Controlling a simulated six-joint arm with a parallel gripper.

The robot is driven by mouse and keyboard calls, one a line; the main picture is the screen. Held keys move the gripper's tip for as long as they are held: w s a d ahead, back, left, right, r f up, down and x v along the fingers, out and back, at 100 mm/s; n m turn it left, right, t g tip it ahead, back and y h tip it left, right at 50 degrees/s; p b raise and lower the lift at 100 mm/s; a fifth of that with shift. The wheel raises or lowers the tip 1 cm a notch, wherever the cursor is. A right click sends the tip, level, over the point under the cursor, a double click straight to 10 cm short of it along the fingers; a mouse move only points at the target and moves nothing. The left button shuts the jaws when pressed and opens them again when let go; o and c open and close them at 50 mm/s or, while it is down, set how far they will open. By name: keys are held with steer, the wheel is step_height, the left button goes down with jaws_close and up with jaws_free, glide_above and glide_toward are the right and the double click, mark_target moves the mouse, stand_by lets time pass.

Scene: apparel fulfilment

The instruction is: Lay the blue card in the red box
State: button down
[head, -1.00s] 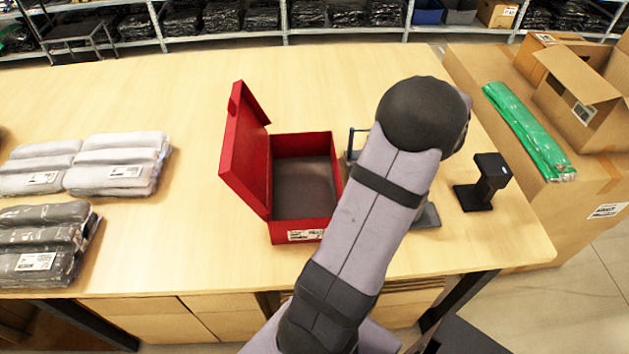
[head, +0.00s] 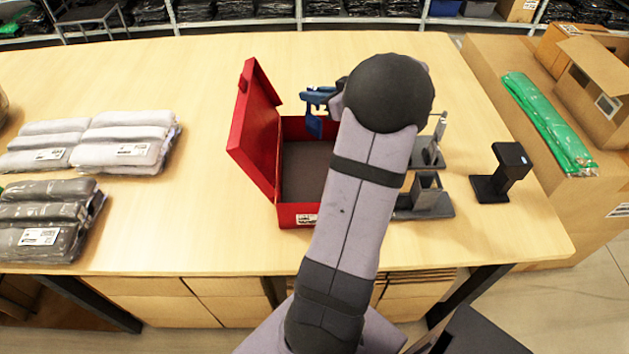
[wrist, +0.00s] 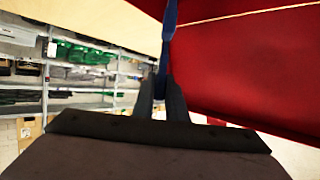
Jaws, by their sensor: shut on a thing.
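The red box (head: 287,214) stands on the table with its lid (head: 254,130) open and leaning out to the left. Its dark inside is bare where it shows; my arm hides its right part. My gripper (head: 320,97) is at the box's back edge, shut on the blue card (head: 314,126), which hangs down over the back part of the box. In the wrist view the card (wrist: 170,30) is seen edge-on between the closed fingers (wrist: 162,100), with the red of the box (wrist: 240,70) close on the right. I cannot tell whether the card touches the box.
Grey stands (head: 428,200) are right of the box, partly behind my arm. A black scanner stand (head: 500,175) is farther right. Bagged garments (head: 125,140) lie on the left. The table between them and the box is clear.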

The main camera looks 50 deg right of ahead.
mark_target(315, 125)
steer(key=shift+f, duration=5.1)
steer(key=c, duration=1.8)
jaws_free()
steer(key=shift+o, duration=0.2)
steer(key=shift+s+r, duration=0.15)
steer(key=shift+r, duration=0.05)
steer(key=b+v, duration=0.1)
steer(key=v, duration=1)
steer(key=shift+s+r, duration=0.2)
steer(key=shift+s, duration=0.1)
